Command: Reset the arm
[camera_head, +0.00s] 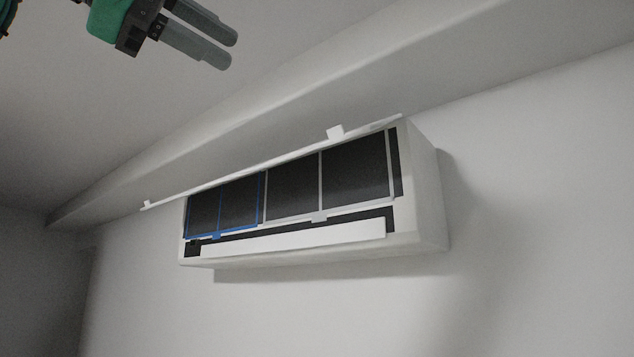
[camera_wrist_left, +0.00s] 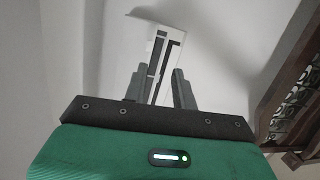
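My left gripper (camera_head: 228,50) is in the upper left of the head view, above and apart from the wall unit. Its two grey fingers are apart with nothing between them; they also show in the left wrist view (camera_wrist_left: 158,82). The white air conditioner (camera_head: 425,190) hangs on the wall with its front panel (camera_head: 270,163) swung up. Inside are a blue-framed filter (camera_head: 240,203) on the left and a grey-framed filter (camera_head: 320,185) on the right. The unit (camera_wrist_left: 152,40) shows beyond the fingers in the left wrist view. My right gripper is not in view.
A pale beam (camera_head: 300,100) runs along the wall top just above the raised panel. The wall (camera_head: 540,200) right of the unit is bare. A dark brown structure (camera_wrist_left: 290,80) with patterned parts stands at the right of the left wrist view.

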